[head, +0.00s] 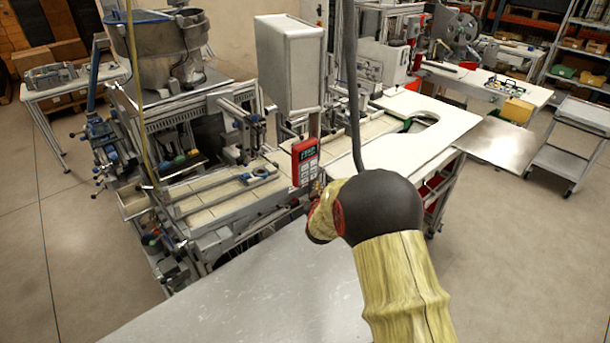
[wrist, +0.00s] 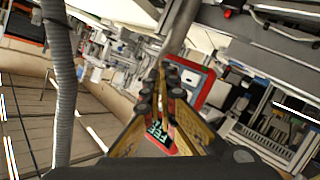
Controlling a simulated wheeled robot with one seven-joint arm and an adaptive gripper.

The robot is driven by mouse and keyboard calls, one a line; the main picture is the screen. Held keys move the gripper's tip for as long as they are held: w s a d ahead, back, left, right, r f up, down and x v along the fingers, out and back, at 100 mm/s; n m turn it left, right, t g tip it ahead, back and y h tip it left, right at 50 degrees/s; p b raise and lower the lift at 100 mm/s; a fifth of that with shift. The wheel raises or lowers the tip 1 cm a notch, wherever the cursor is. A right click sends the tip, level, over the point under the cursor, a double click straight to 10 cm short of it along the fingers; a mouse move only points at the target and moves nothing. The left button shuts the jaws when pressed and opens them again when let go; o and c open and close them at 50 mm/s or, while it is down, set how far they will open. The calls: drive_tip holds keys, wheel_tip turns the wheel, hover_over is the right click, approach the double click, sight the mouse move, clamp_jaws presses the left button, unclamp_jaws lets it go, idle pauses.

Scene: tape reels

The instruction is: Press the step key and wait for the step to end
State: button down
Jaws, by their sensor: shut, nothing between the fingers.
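A red control panel (head: 305,161) with a dark display showing green characters at its top and pale keys below stands on a post at the machine's front edge. In the wrist view the red panel (wrist: 207,86) lies behind my fingers, with part of its green-lettered display showing between them. My gripper (head: 317,187) is at the panel's lower right in the head view. In the wrist view my gripper (wrist: 163,72) is shut and empty, its fingertips over the key area. The fingers hide most keys; I cannot tell which is the step key or whether the tips touch one.
A grey box cabinet (head: 289,65) stands above and behind the panel. A machine with a metal bowl (head: 160,50) is at left. A white table (head: 425,125) lies right of the panel, and a bare grey surface (head: 250,295) lies in front.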

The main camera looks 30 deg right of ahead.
drive_tip(key=shift+w+a, duration=0.15)
drive_tip(key=shift+w, duration=0.85)
drive_tip(key=shift+w+a, duration=0.1)
drive_tip(key=shift+w, duration=0.85)
drive_tip(key=shift+w+a+b, duration=0.1)
drive_tip(key=shift+w+b, duration=0.2)
drive_tip(key=shift+w, duration=0.1)
drive_tip(key=shift+w, duration=0.4)
idle(0.7)
drive_tip(key=shift+s, duration=0.8)
drive_tip(key=shift+s, duration=0.1)
drive_tip(key=s, duration=0.3)
drive_tip(key=s+b, duration=0.1)
drive_tip(key=shift+s+d, duration=0.4)
